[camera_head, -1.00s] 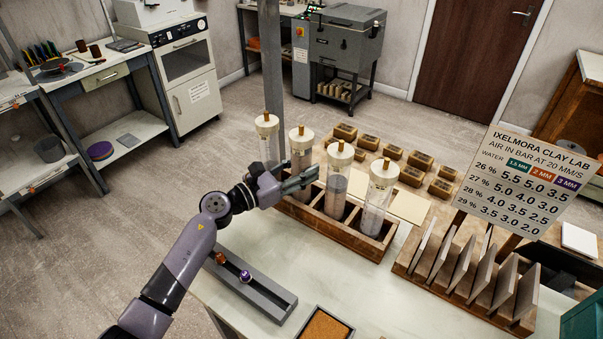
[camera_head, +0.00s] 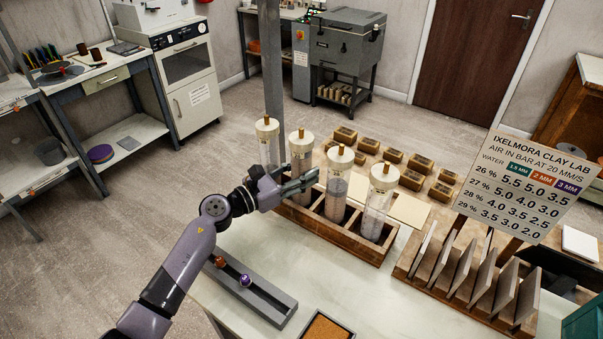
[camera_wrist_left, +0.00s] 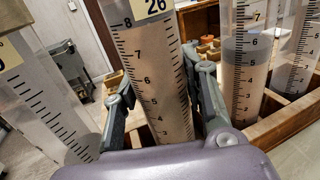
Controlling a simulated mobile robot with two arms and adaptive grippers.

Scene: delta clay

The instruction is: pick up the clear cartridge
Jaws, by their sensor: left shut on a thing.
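Several clear, graduated cartridges with cream caps and orange tips stand in a wooden rack (camera_head: 345,238). My left gripper (camera_head: 302,182) is shut around the second cartridge from the left (camera_head: 301,150), low on its tube. In the left wrist view this cartridge (camera_wrist_left: 157,75) has a "26" label and pale brownish contents, with a gripper finger on each side. Its lower end is hidden by the gripper. The leftmost cartridge (camera_head: 268,145) looks clear and mostly empty; it also shows in the left wrist view (camera_wrist_left: 45,105). The third (camera_head: 338,190) and fourth (camera_head: 377,205) stand to the right, partly filled.
A grey trough (camera_head: 255,290) with small coloured nozzles lies in front of the rack. A cork-coloured tray (camera_head: 327,328) is at the front edge. A slotted rack of slabs (camera_head: 470,280) and a sign (camera_head: 525,185) stand right.

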